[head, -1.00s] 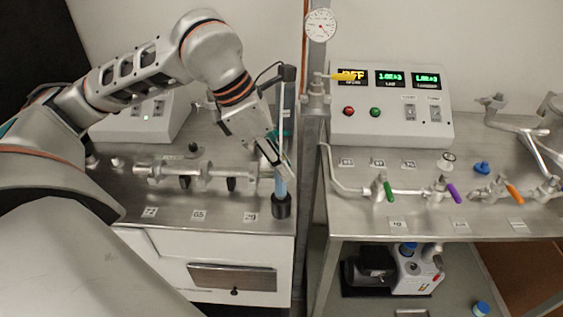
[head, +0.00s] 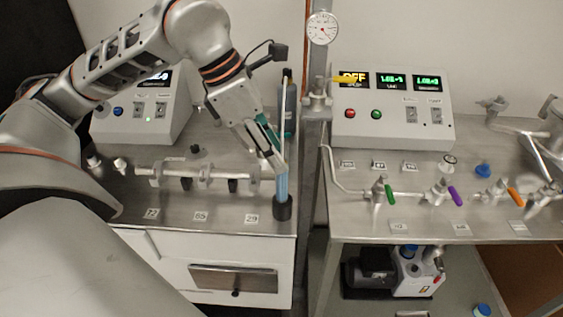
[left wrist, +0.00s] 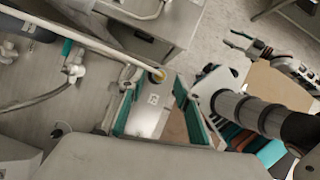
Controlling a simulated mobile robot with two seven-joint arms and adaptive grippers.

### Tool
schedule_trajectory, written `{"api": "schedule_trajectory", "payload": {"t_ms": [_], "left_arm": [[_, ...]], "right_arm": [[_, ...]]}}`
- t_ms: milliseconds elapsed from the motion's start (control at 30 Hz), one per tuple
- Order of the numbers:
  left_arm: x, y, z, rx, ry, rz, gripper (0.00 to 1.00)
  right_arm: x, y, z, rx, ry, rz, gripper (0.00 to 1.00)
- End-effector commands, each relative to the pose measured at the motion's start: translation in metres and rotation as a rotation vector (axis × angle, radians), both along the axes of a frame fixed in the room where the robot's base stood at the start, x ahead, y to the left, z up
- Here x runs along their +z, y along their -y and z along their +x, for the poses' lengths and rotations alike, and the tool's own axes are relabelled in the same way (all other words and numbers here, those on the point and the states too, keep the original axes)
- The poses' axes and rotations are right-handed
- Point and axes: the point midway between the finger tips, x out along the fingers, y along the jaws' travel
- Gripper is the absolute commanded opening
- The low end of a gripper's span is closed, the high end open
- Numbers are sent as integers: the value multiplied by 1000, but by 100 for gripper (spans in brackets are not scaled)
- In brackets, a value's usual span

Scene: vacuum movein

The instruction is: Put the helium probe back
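The helium probe (head: 282,185), a blue handle with a thin pale rod above it, stands upright with its lower end in a black holder (head: 282,211) at the front right corner of the left bench. In the left wrist view a pale rod (left wrist: 100,47), apparently the probe's, runs in from the upper left to a dark end. My left gripper (head: 275,160) is close beside the handle; contact is unclear in the head view. Its teal-padded fingers (left wrist: 160,110) are apart in the left wrist view, with bench between them. My right gripper (left wrist: 244,44) appears open and empty, away from the benches.
A pipe with valves (head: 205,172) lies left of the holder. A metal post (head: 313,150) rises close on the right. A control box (head: 391,115) and coloured valves stand on the right bench.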

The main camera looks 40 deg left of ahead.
Motion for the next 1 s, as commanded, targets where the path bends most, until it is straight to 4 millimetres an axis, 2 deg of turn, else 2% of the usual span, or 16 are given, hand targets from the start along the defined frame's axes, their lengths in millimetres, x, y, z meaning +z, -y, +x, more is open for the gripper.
{"api": "schedule_trajectory", "payload": {"t_ms": [33, 200, 400, 567, 1000], "left_arm": [[12, -4, -3, 2, 5, 0, 33], [44, -14, -12, 3, 4, 0, 33], [66, -22, -20, 0, 1, 0, 33], [72, -24, -22, 0, -1, -1, 33], [72, -24, -22, 0, -1, -1, 33]], "right_arm": [[2, 0, 0, 0, 1, 0, 40], [5, 0, 1, 0, 1, -1, 40], [6, 0, 0, 0, -2, -1, 40], [5, 0, 0, 0, -4, -2, 40], [5, 0, 0, 0, -4, -2, 40]]}}
